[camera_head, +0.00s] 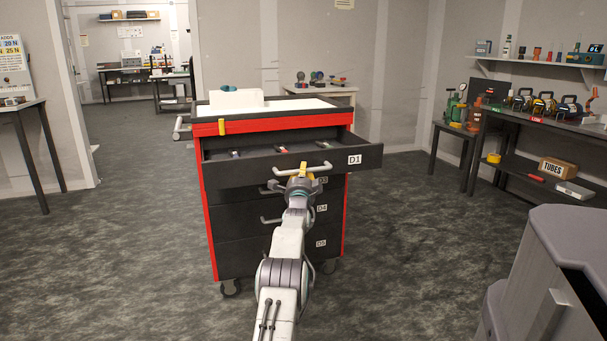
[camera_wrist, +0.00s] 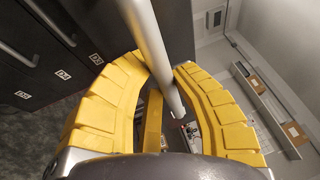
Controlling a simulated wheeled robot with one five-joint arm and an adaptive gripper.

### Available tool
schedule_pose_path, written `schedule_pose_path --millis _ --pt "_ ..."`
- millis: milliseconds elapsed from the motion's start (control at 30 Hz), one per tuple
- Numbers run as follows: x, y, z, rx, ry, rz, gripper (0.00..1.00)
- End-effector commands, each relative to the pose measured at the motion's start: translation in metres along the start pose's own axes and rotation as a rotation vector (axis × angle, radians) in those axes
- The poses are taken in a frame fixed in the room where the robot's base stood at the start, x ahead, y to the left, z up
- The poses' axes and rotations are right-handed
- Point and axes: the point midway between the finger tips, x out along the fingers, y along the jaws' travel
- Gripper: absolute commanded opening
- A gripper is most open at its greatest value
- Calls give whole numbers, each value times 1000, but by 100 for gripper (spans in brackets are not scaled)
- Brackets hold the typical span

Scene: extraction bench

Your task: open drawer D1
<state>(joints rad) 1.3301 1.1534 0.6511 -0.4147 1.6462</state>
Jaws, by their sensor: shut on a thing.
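Drawer D1 (camera_head: 354,165), dark grey with a white "D1" label, is the top drawer of a red and black wheeled cabinet (camera_head: 208,225). It stands pulled out toward me, and small items show inside it. My gripper (camera_head: 303,175) is at the drawer's pale bar handle (camera_head: 322,168). In the wrist view the yellow fingers (camera_wrist: 160,85) are closed around the handle bar (camera_wrist: 150,45). Part of the handle is hidden behind the fingers in the head view.
Lower drawers, among them D4 (camera_head: 321,208) and D5 (camera_head: 321,243), look shut. A white block (camera_head: 236,99) stands on the cabinet top. A workbench (camera_head: 540,122) with equipment is at the right, a side table (camera_head: 20,105) at the left. Floor around the cabinet is clear.

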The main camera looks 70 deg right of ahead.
Motion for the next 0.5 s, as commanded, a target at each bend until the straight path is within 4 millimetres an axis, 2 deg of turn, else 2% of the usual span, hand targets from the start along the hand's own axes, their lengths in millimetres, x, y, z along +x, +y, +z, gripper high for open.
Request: schedule_pose_path --millis 267,300,500 --pt "0 -1 2 -2 -2 -2 0" --pt "0 -1 2 -2 -2 -2 24" --pt "0 -1 1 -1 -1 -1 42"
